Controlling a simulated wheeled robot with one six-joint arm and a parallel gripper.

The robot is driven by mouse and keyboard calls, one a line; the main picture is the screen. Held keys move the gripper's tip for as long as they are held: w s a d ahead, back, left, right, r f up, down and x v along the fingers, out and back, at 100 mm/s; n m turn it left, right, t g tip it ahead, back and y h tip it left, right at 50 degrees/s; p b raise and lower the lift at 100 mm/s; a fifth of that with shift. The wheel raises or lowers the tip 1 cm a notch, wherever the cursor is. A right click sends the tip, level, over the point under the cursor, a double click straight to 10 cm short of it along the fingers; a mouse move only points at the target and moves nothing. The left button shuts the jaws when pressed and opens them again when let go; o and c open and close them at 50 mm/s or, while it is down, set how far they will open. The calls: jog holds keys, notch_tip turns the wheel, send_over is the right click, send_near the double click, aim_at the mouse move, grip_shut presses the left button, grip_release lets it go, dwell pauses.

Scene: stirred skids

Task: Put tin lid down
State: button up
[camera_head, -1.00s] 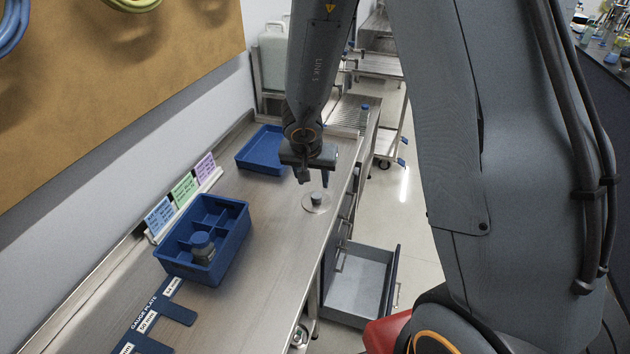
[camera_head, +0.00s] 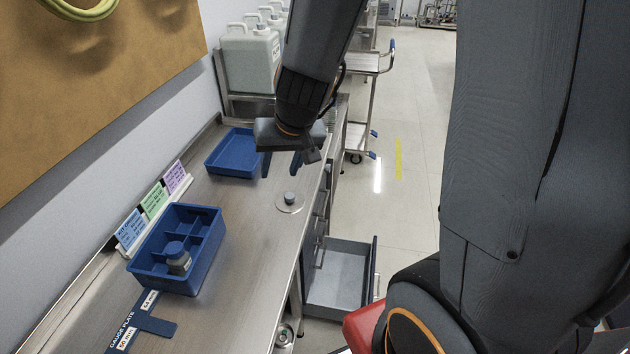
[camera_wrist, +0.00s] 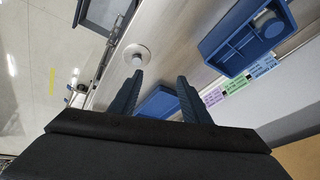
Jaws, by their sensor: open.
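The tin lid (camera_head: 291,204) is a flat round silver disc with a grey knob on top. It lies flat on the steel bench, near the bench's right edge. It also shows in the wrist view (camera_wrist: 137,57), beyond my gripper's fingertips. My gripper (camera_head: 281,165) is open and empty, above the bench and farther back than the lid, apart from it. In the wrist view the two dark blue fingers (camera_wrist: 160,80) stand wide apart with nothing between them.
A divided blue bin (camera_head: 206,262) holds a grey jar with a blue cap (camera_head: 177,258). An empty blue tray (camera_head: 236,153) lies behind. Coloured label cards (camera_head: 153,201) stand along the wall. A drawer (camera_head: 338,276) hangs open below the bench. A dark blue gauge plate (camera_head: 150,325) lies in front.

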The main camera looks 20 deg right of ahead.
jog(key=s+d+r+n+g+h, duration=0.1)
jog(key=s+d, duration=0.3)
jog(key=s, duration=0.5)
jog(key=shift+d+r+g, duration=0.2)
jog(key=shift+d+g, duration=0.2)
jog(key=shift+g, duration=0.1)
jog(key=shift+s, duration=0.1)
